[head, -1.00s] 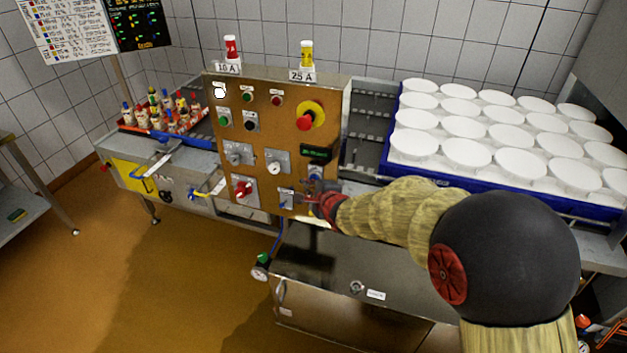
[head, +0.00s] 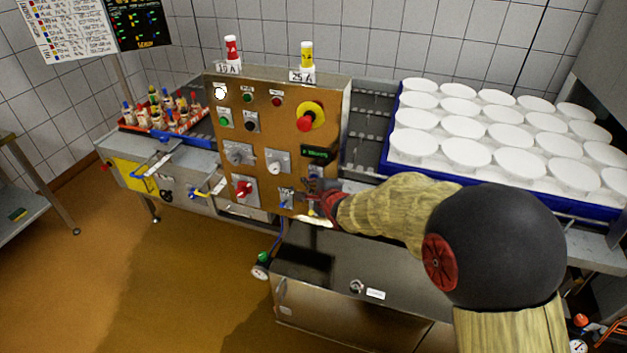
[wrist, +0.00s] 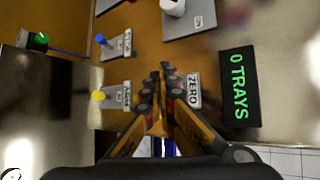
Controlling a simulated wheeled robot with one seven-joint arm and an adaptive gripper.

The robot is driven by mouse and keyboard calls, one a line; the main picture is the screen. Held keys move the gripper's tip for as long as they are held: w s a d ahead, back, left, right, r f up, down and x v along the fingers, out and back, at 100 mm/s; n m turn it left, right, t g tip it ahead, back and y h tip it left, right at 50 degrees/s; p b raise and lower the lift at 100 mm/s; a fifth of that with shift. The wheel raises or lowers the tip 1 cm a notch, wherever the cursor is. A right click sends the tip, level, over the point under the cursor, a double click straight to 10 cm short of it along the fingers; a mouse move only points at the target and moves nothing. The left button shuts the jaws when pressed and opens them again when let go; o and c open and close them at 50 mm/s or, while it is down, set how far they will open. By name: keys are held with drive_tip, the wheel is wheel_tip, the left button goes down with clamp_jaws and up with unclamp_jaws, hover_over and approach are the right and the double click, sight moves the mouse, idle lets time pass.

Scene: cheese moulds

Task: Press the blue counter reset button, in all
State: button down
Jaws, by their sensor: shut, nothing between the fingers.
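The orange control panel (head: 268,138) stands upright in the head view. Its counter display (head: 318,154) is lit green, and the wrist view shows it (wrist: 238,86) reading "0 TRAYS". A plate marked "ZERO" (wrist: 193,90) sits beside the display. My gripper (wrist: 166,76) is shut and empty, with its fingertips at the edge of this plate. No blue button cap shows there; the fingers may hide it, and I cannot tell whether they touch it. In the head view my gripper (head: 314,190) is at the panel's lower right, below the display.
A small blue-tipped control (wrist: 100,39) and a yellow-tipped one (wrist: 97,96) stick out from labelled plates nearby. A red emergency knob (head: 308,122) is higher on the panel. A blue tray (head: 384,160) with white moulds lies to the right, near my arm.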

drive_tip(key=shift+s, duration=0.15)
drive_tip(key=shift+s+a, duration=0.3)
drive_tip(key=shift+s, duration=0.4)
drive_tip(key=s, duration=0.1)
drive_tip(key=s+a+b, duration=0.1)
drive_tip(key=s, duration=0.2)
drive_tip(key=shift+s+a, duration=0.35)
idle(0.7)
